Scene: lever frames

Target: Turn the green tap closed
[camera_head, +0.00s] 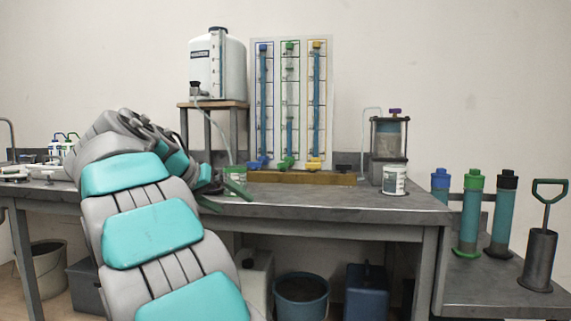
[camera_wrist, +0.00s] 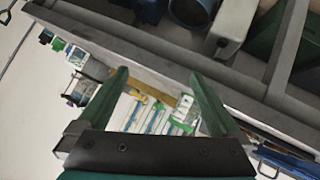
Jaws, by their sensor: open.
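The green tap (camera_head: 287,163) sits at the foot of the middle tube, which has a green cap, on the white backboard (camera_head: 329,100). Its handle looks slanted, but it is too small to read exactly. A blue tap (camera_head: 258,163) is to its left and a yellow tap (camera_head: 314,163) to its right. My gripper (camera_head: 236,200) is over the bench, left of the taps and nearer the camera, touching none of them. In the wrist view my gripper (camera_wrist: 162,74) is open with nothing held. The tubes show small between its fingers there; I cannot pick out the green tap.
A wooden block (camera_head: 330,179) runs below the taps. A green-marked cup (camera_head: 236,174) stands behind my gripper. A white tank (camera_head: 217,65) is on a stand to the left. A white tub (camera_head: 395,180) stands right. The bench front (camera_head: 330,208) is clear.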

